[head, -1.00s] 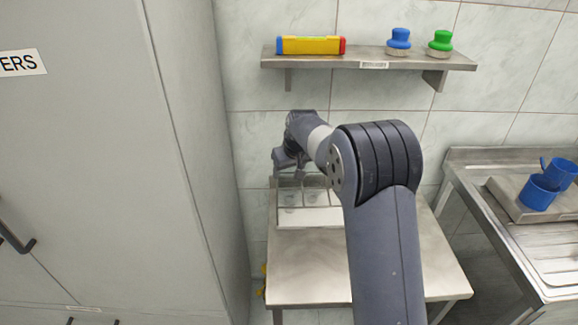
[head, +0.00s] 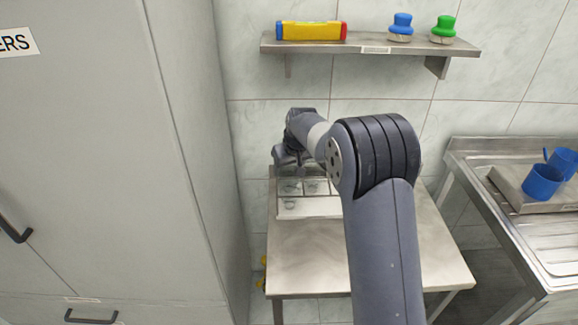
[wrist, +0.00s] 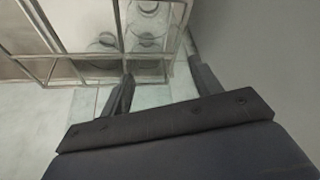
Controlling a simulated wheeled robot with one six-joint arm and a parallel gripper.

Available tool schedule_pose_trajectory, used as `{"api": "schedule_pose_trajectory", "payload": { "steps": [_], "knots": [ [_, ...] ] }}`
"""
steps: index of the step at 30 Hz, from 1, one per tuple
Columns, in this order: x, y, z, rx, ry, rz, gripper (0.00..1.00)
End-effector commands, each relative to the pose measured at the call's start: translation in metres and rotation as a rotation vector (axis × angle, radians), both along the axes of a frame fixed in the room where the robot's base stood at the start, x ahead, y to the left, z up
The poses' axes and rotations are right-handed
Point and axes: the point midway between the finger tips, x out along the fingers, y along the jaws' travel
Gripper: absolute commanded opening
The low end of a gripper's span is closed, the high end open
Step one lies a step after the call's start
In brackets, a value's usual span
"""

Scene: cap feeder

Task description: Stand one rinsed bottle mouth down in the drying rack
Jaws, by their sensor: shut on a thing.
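The drying rack (head: 322,208) is a light tray with wire dividers on the steel table, partly hidden by my arm. Clear glassy bottles (head: 290,187) show faintly in its left cells. My gripper (head: 284,163) is over the rack's back left part. In the wrist view, the wire frame (wrist: 50,35) and clear round bottle shapes (wrist: 147,42) lie beyond my fingers (wrist: 165,88). The fingers stand apart, shut on a clear bottle whose outline is hard to separate from those in the rack. I cannot tell how it is tilted or whether it touches the rack.
A tall grey cabinet (head: 110,150) stands close on the left. A wall shelf (head: 370,47) holds a yellow box and two capped items above. A sink unit (head: 540,230) with blue mugs (head: 543,181) is on the right. The table's front (head: 310,265) is clear.

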Motion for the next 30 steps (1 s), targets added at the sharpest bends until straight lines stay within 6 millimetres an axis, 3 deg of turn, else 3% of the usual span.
{"api": "schedule_pose_trajectory", "payload": {
  "steps": [11, 12, 21, 30],
  "knots": [
    [0.0, 0.0, -0.0047, 0.0, 0.0, 0.0, 0.28],
    [-0.0001, 0.0, -0.0046, 0.0, 0.0, 0.0, 0.62],
    [0.0, 0.0, -0.0044, 0.0, 0.0, 0.0, 0.86],
    [-0.0011, -0.0006, -0.0003, 0.001, -0.002, 0.0, 0.86]
  ]
}}
